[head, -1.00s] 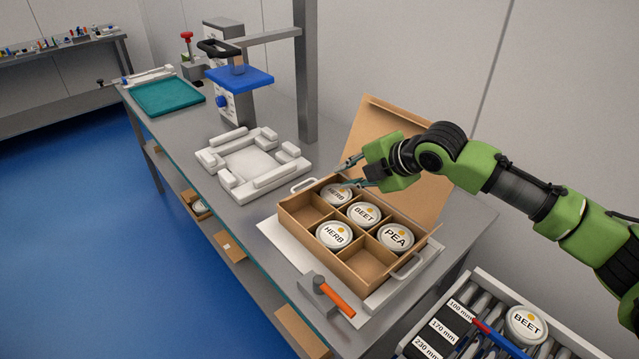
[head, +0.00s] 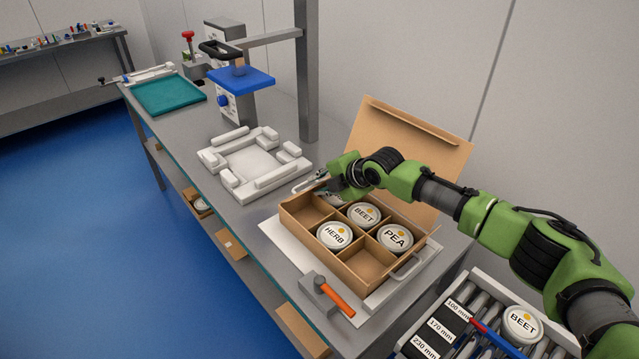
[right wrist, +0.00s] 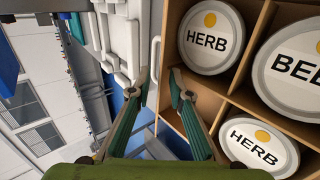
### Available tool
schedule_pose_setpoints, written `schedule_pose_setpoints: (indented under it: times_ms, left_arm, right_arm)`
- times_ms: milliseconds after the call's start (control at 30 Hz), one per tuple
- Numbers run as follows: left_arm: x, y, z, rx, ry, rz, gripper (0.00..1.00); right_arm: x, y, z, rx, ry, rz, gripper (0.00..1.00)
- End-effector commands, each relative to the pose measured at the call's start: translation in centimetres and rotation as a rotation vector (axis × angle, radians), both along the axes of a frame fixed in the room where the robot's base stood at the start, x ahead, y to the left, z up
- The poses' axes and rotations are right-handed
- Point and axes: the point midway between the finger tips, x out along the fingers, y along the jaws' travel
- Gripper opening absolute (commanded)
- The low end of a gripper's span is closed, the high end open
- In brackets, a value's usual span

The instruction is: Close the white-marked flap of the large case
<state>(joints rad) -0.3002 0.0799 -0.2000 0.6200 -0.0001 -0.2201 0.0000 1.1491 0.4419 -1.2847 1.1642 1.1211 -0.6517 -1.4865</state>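The large case is a brown cardboard box (head: 345,273) with divided compartments. A tall brown flap (head: 425,140) stands up at its back; I see no white mark on it. White tubs inside read HERB (head: 334,236), BEET (head: 364,214) and PEA (head: 395,239). Another HERB tub (right wrist: 211,38) shows in the right wrist view; my arm mostly hides it in the head view. My right gripper (head: 322,182) is at the case's back left corner. In the right wrist view its fingers (right wrist: 158,84) are apart, with the case's edge showing between them. My left gripper is out of view.
A white handle (head: 408,267) sticks out at the case's right end. A white fixture (head: 250,165) and a blue-topped press (head: 238,90) stand to the left. A crate with a BEET tub (head: 522,325) is at lower right.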

Motion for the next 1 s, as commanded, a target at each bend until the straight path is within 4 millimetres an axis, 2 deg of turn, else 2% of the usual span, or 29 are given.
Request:
schedule_pose_setpoints:
  times_ms: [233, 300, 567, 667, 800, 1000]
  left_arm:
    - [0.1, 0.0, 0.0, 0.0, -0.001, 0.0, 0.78]
    - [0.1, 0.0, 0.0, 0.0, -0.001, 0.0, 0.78]
    - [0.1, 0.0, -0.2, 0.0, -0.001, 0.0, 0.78]
    - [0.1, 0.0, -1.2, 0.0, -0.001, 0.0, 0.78]
    - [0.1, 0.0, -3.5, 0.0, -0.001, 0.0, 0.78]
    - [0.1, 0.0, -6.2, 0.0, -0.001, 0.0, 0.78]
  right_arm:
    - [0.0, 0.0, 0.0, 0.0, 0.0, 0.0, 0.19]
    - [0.0, 0.0, 0.0, 0.0, 0.0, 0.0, 0.01]
    - [0.0, 0.0, -0.2, 0.003, -0.002, 0.0, 0.0]
    - [-0.2, -0.1, -0.9, 0.026, -0.033, -0.001, 0.0]
    - [-0.5, -0.4, -1.9, 0.092, -0.121, -0.001, 0.0]
    - [-0.7, -0.5, -2.3, 0.175, -0.239, -0.001, 0.0]
